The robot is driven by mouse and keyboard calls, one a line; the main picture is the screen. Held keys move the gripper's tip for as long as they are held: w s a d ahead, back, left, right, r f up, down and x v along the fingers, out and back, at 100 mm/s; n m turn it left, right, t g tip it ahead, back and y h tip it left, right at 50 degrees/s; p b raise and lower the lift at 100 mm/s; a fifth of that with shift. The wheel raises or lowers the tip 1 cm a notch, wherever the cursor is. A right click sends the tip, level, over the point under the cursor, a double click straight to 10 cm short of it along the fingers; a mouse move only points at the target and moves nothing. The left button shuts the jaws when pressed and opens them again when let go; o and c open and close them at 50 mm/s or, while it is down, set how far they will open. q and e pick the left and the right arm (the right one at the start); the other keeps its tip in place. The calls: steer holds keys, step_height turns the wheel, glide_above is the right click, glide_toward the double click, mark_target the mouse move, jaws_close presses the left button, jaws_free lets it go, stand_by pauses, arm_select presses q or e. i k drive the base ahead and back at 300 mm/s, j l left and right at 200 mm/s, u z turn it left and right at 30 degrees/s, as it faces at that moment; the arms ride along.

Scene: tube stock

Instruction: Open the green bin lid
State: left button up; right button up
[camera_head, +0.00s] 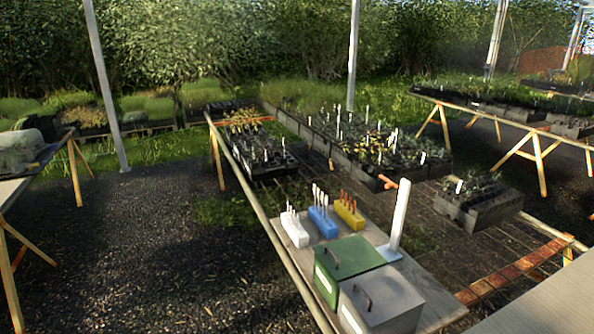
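The green bin (328,283) stands on the wooden table at the lower middle, with a pale label on its left face. Its green lid (350,257) lies flat and closed on top. A dark curved handle (333,257) sits on the lid towards its left side. The inside of the bin is hidden by the lid. Neither my left nor my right gripper is in view.
A grey bin (385,305) with its lid closed stands right against the green one, nearer me. White (294,229), blue (323,222) and yellow (349,213) blocks holding sticks stand behind. A tall white upright (400,217) stands to the right. Plant trays (480,202) lie beyond.

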mark_target(345, 258)
steer(key=i+j+z, duration=0.15)
steer(key=i+j, duration=0.3)
steer(key=i+j+z, duration=0.2)
steer(key=i+j, duration=0.2)
steer(key=i+j+z, duration=0.15)
steer(key=i+j, duration=0.2)
steer(key=j, duration=0.25)
